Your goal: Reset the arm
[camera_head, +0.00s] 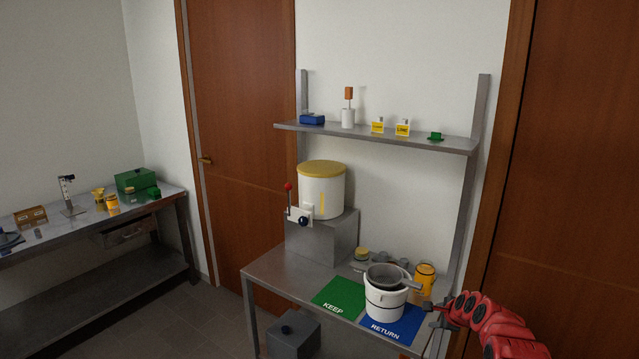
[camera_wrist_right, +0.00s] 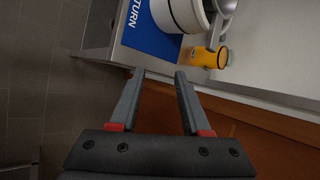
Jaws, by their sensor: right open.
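My right gripper (camera_head: 434,309) is at the right front edge of the metal table (camera_head: 276,275), with my red arm coming in from the lower right. In the right wrist view the gripper (camera_wrist_right: 158,74) has its two fingers apart with nothing between them. A white bucket (camera_head: 384,298) with a grey sieve-like pan (camera_head: 385,277) in its top stands just left of the gripper. It stands on the blue RETURN mat (camera_head: 396,328). My left gripper does not show in either view.
A green KEEP mat (camera_head: 338,298) lies bare left of the bucket. A yellow jar (camera_head: 425,276) stands behind it. A white tank with a yellow lid (camera_head: 321,188) sits on a metal block. A shelf (camera_head: 376,136) above holds small items. A dark box (camera_head: 293,334) is below.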

